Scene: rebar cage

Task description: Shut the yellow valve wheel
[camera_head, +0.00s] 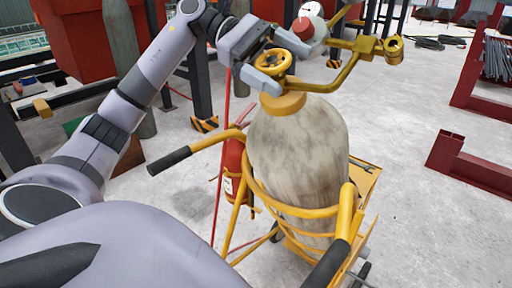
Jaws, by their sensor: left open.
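The yellow valve wheel (273,62) sits at the top of a tall, worn beige gas cylinder (297,140). My left gripper (279,63) comes in from the upper left with its jaws open. One finger is on the near side of the wheel and the other on its far side. I cannot tell whether either finger touches the rim. The finger on the near side hides part of the wheel's lower left edge. My right gripper is out of view.
The cylinder stands in a yellow trolley (290,210) with black-gripped handles. A yellow pipe fitting (365,50) reaches right from the valve. A red extinguisher (233,165) hangs left of the cylinder. Red steel beams (470,165) lie at the right; concrete floor between is clear.

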